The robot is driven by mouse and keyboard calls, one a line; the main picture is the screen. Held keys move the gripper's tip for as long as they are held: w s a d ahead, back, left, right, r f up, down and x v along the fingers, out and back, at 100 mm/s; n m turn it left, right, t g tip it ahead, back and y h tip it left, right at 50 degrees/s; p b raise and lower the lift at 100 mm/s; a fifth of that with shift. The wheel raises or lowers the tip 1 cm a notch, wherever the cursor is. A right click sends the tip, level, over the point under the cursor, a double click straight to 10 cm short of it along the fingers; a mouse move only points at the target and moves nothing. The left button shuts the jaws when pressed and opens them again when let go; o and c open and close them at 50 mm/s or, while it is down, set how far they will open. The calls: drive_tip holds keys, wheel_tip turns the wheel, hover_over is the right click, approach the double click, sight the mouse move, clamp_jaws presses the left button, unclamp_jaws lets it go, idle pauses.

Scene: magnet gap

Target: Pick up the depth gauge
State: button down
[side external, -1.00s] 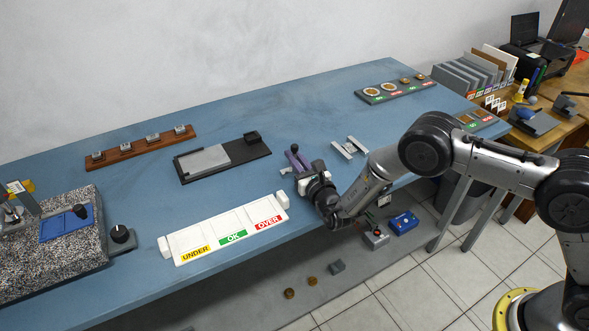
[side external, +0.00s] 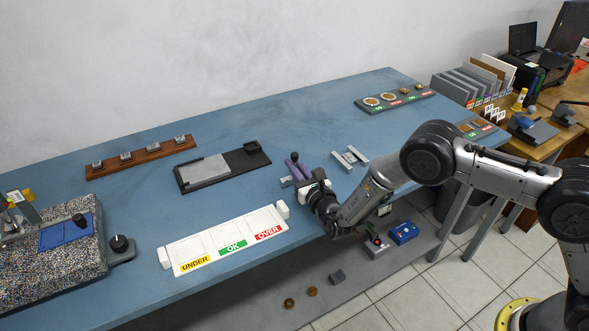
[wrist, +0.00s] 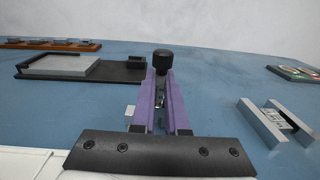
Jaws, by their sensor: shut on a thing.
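The depth gauge (side external: 298,168) appears to be the purple tool with a black knob at its far end, near the middle of the blue table. In the wrist view the depth gauge (wrist: 161,95) points straight away from me, with two purple side rails and a metal part between them. My gripper (side external: 303,182) is at its near end, shut on it. In the wrist view the dark fingertips of my gripper (wrist: 161,130) sit at its near end. I cannot tell whether it is clear of the table.
A pair of grey metal bars (side external: 349,158) lies just right of the gauge. A black plate with a grey block (side external: 205,170) lies to the left. The white UNDER/OK/OVER tray (side external: 222,241) is at the table's front edge. Open table lies behind the gauge.

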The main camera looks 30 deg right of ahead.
wheel_tip(320, 180, up, 3)
drive_tip(key=shift+f, duration=0.1)
drive_tip(key=s+d+r, duration=0.3)
drive_tip(key=s+r, duration=0.7)
drive_tip(key=s, duration=0.3)
drive_tip(key=s+d+f+m+h, duration=0.1)
drive_tip(key=s+d+m+h, duration=0.1)
drive_tip(key=d, duration=1)
drive_tip(key=shift+s+d+m+g+h, duration=0.15)
drive_tip(key=shift+s+m+g+h, duration=0.25)
drive_tip(key=shift+s+h, duration=0.6)
drive_tip(key=shift+w+f, duration=0.15)
